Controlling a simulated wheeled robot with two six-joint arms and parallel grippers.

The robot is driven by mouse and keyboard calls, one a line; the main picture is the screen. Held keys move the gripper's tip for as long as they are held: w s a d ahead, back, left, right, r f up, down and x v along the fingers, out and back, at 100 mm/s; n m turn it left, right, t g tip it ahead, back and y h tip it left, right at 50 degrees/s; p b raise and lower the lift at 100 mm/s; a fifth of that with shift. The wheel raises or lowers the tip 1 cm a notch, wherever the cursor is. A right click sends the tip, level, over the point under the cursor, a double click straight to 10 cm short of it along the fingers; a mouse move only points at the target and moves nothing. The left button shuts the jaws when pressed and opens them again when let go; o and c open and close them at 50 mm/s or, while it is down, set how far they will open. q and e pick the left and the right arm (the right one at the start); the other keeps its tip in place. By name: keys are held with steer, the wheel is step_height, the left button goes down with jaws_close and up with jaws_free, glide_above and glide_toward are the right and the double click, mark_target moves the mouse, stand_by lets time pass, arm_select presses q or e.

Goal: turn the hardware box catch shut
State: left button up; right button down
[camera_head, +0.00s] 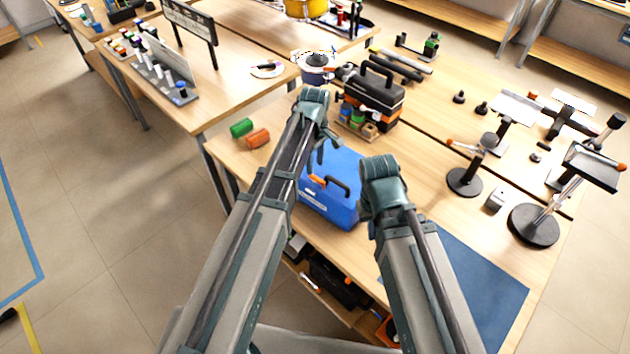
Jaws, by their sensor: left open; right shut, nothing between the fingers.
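The hardware box (334,203) is a blue case on the near edge of the wooden table. It has a dark carry handle (338,185) and an orange catch (317,181) on its upper left part. My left gripper (321,158) is open and points down just above and behind the orange catch. I cannot tell whether it touches the box. My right gripper (364,208) is shut and empty at the right side of the box, mostly hidden behind my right wrist. My arms cover parts of the box's sides.
A black toolbox (376,98) stands behind the blue box, with small jars in front of it. Green (241,127) and orange (258,138) rolls lie to the left. A blue mat (470,285) lies to the right. Black stands (464,181) fill the right side.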

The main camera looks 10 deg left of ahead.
mark_target(315, 177)
arm_select(q)
step_height(315, 177, down, 5)
steer(key=b, duration=0.4)
jaws_close()
